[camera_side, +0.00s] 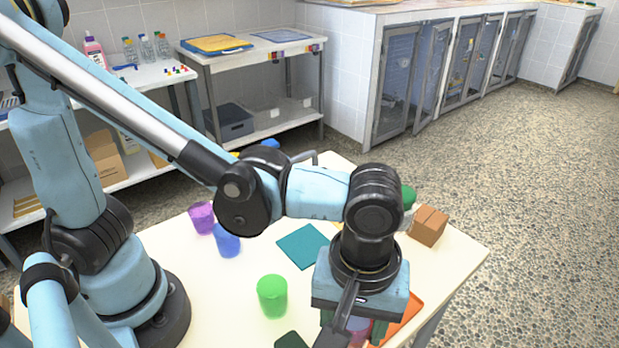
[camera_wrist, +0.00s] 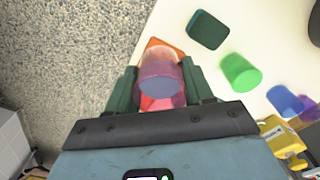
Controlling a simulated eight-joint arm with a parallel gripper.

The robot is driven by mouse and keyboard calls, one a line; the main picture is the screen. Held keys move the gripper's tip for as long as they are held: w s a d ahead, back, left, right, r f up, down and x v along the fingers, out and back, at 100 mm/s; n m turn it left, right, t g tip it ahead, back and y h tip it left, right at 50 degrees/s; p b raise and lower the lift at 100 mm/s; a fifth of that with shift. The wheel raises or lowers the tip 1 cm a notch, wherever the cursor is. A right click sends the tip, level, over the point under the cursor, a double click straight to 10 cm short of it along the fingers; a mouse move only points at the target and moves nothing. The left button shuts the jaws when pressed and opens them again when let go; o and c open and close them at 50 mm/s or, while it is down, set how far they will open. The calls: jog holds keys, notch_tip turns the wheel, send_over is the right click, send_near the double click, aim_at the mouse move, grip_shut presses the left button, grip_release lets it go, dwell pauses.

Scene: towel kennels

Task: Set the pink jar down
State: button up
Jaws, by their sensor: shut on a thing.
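The pink jar (camera_wrist: 160,88) is between the two green fingers of my gripper (camera_wrist: 158,74) in the wrist view. My gripper is shut on it. The jar looks translucent and pinkish purple. Behind it in that view lies an orange flat piece (camera_wrist: 157,43), which also shows in the side view (camera_side: 408,312), to the right of my gripper (camera_side: 353,328). In the side view my wrist and fingers hide most of the pink jar (camera_side: 358,326). I cannot tell whether the jar touches the orange piece or is held above it.
A green jar (camera_side: 272,297), a blue jar (camera_side: 228,241) and a purple jar (camera_side: 202,218) stand on the cream table. A teal flat piece (camera_side: 301,246) lies mid-table, a dark green piece (camera_side: 291,341) at the front. A brown box (camera_side: 428,225) sits near the right edge.

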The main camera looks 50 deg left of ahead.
jog(key=w+f, duration=0.1)
jog(key=w+a+f, duration=0.1)
jog(key=w, duration=0.1)
jog(key=w+f, duration=0.1)
jog(key=w, duration=0.1)
jog(key=shift+a+f, duration=0.2)
jog(key=shift+a, duration=0.15)
jog(key=shift+f, duration=1.9)
jog(key=shift+f, duration=0.1)
jog(key=o, duration=1.1)
notch_tip(320, 180, up, 12)
jog(key=shift+r, duration=0.1)
